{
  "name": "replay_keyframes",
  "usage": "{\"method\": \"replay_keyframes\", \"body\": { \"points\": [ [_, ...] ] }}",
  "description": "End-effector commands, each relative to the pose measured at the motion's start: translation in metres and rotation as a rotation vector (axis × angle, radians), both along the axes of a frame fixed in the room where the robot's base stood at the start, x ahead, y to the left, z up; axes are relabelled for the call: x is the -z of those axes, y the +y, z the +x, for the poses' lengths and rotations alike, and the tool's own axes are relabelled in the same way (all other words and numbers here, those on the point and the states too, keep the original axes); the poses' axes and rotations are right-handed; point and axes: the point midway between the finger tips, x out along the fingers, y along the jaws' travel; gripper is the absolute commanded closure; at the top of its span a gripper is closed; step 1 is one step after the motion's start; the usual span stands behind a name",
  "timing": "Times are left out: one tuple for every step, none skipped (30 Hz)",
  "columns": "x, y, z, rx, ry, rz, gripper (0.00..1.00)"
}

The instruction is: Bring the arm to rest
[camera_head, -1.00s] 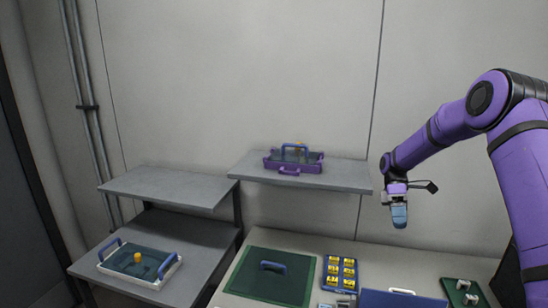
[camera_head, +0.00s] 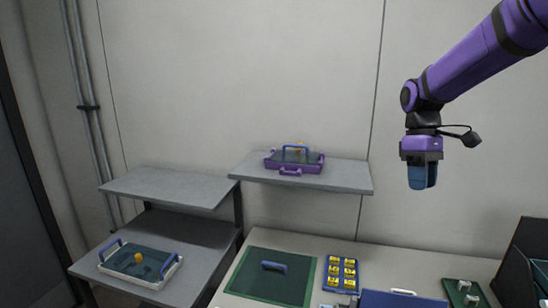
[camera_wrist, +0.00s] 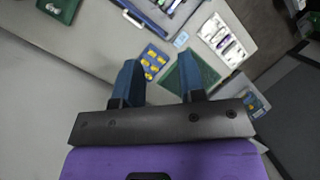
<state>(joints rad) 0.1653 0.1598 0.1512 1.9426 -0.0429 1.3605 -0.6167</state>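My gripper (camera_head: 422,178) hangs fingers-down in the air above the right part of the workbench (camera_head: 330,244), in front of the back wall. It is clear of the bench and everything on it. In the wrist view its two blue fingers (camera_wrist: 160,64) stand apart with nothing between them. The arm's purple links run from the gripper up to the top right corner of the head view.
On the bench are a green mat (camera_head: 296,289) with a blue handle, a tray of yellow pieces (camera_head: 329,275), a blue case (camera_head: 385,300) and a dark green board (camera_head: 453,285). A purple tray (camera_head: 289,171) sits on a shelf. A white tray (camera_head: 151,284) is at left.

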Motion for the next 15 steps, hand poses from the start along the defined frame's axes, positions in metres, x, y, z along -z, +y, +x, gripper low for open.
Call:
{"method": "replay_keyframes", "body": {
  "points": [
    [-0.009, 0.002, -0.01, 0.018, -0.032, -0.012, 0.63],
    [-0.012, 0.003, -0.015, 0.031, -0.048, -0.017, 0.63],
    [-0.017, 0.004, -0.022, 0.047, -0.071, -0.025, 0.63],
    [-0.02, 0.005, -0.027, 0.061, -0.088, -0.031, 0.63],
    [-0.024, 0.006, -0.032, 0.073, -0.106, -0.036, 0.63],
    [-0.028, 0.007, -0.039, 0.092, -0.127, -0.042, 0.63],
    [-0.031, 0.007, -0.044, 0.104, -0.146, -0.046, 0.63],
    [-0.034, 0.008, -0.05, 0.118, -0.163, -0.05, 0.63],
    [-0.037, 0.009, -0.057, 0.134, -0.185, -0.054, 0.63],
    [-0.04, 0.01, -0.062, 0.149, -0.203, -0.058, 0.63],
    [-0.042, 0.01, -0.068, 0.161, -0.219, -0.06, 0.63],
    [-0.046, 0.011, -0.075, 0.18, -0.243, -0.063, 0.63],
    [-0.047, 0.012, -0.08, 0.193, -0.26, -0.065, 0.63],
    [-0.05, 0.012, -0.086, 0.207, -0.277, -0.066, 0.63],
    [-0.052, 0.013, -0.093, 0.225, -0.299, -0.067, 0.63]
  ]
}}
